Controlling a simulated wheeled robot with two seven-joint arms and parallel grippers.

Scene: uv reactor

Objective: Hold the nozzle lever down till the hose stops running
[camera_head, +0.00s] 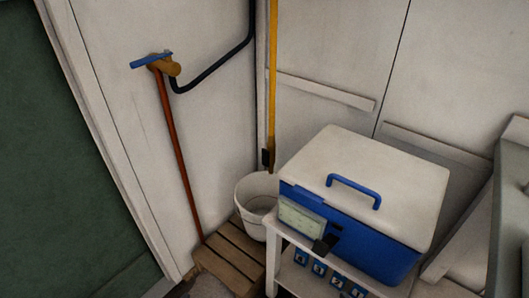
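A brass-coloured nozzle (172,66) sits high at the left against the white wall. Its blue lever (150,60) lies across the top, slightly tilted. A dark hose or pipe (213,69) curves from the nozzle up to the right. A thin reddish-brown line (179,155) runs from below the nozzle down to the wooden pallet; I cannot tell whether it is a hose, a rod or a running stream. Neither of my grippers shows in the head view, and nothing touches the lever.
A white bucket (250,190) stands by the slatted wooden pallet (226,262). A yellow pole (273,80) rises behind it. A blue box with a white lid (380,160) stands on a white stand (275,241) at the right. A dark green panel (60,160) fills the left.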

